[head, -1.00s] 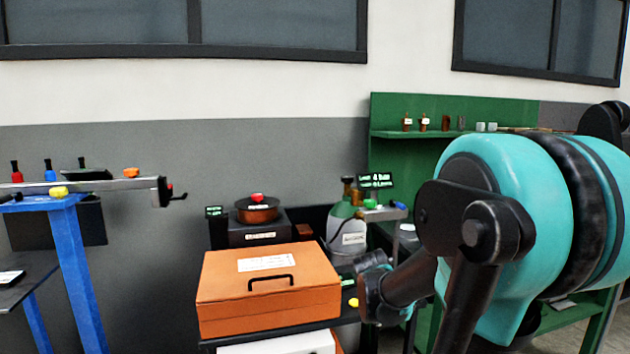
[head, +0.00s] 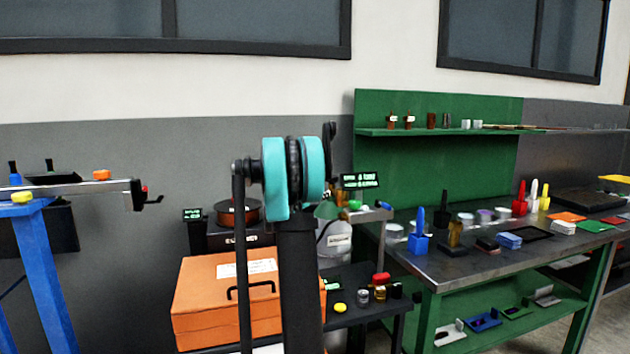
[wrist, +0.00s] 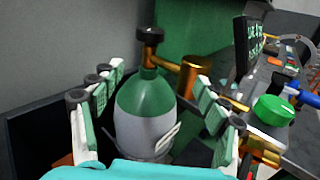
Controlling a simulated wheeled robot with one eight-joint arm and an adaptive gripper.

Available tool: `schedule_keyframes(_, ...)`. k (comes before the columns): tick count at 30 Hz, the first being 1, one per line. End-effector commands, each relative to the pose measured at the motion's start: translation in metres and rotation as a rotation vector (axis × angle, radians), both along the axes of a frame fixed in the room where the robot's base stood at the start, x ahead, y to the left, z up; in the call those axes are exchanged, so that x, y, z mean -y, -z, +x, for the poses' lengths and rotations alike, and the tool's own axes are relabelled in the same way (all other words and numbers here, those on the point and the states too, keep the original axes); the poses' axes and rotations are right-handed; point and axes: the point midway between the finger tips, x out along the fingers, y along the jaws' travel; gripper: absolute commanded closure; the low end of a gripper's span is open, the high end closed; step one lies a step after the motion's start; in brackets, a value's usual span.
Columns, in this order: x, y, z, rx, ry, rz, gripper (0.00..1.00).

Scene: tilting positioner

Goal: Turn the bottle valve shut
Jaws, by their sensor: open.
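The gas bottle (wrist: 145,115) has a green shoulder and a grey body and stands upright in the wrist view. Its brass valve (wrist: 150,55) carries a dark round knob (wrist: 149,34) on top. My gripper (wrist: 160,92) is open, with one finger on each side of the bottle in the picture and the knob beyond the fingertips. I see no contact with the knob. In the head view the bottle (head: 336,243) is partly hidden behind my arm, and my gripper is not clearly visible there.
A brass fitting (wrist: 194,72) sticks out right of the valve. A green knob (wrist: 275,110) and a dark display (wrist: 250,42) stand further right. In the head view an orange case (head: 205,305) is left of my arm and a green workbench (head: 425,280) is at right.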

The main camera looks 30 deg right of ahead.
Motion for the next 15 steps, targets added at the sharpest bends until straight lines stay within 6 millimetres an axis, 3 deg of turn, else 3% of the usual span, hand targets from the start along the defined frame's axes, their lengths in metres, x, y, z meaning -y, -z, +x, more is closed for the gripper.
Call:
schedule_keyframes(8,0.023,-0.008,0.019,-0.08,-0.006,-0.095,0.26)
schedule_keyframes(15,0.058,-0.008,0.038,-0.078,-0.006,-0.093,0.26)
